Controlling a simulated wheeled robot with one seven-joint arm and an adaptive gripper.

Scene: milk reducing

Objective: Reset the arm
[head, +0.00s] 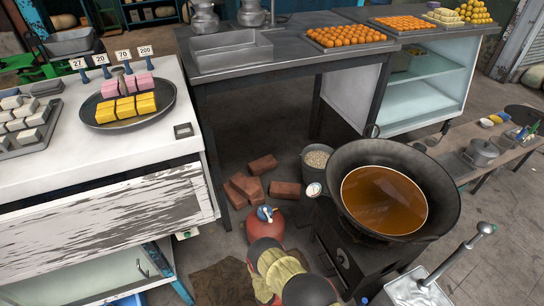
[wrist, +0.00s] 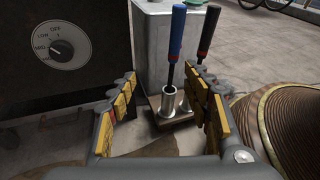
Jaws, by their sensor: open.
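My gripper (wrist: 162,85) shows in the wrist view with its two yellow-padded fingers spread apart. Nothing is held between them. Beyond and between the fingers, a small metal holder (wrist: 171,103) stands on a low base, with a blue-handled tool (wrist: 177,45) and a dark-handled tool (wrist: 208,35) upright at it. The gripper appears apart from these. I cannot make out the gripper's fingers in the head view.
A large wok (head: 447,195) of brown liquid sits on a dark stove at right. A white counter (head: 50,160) is at left, a metal table (head: 290,60) behind. Bricks (head: 262,165) and a red gas cylinder (head: 265,228) occupy the floor. In the wrist view, a dial (wrist: 62,49) is at left.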

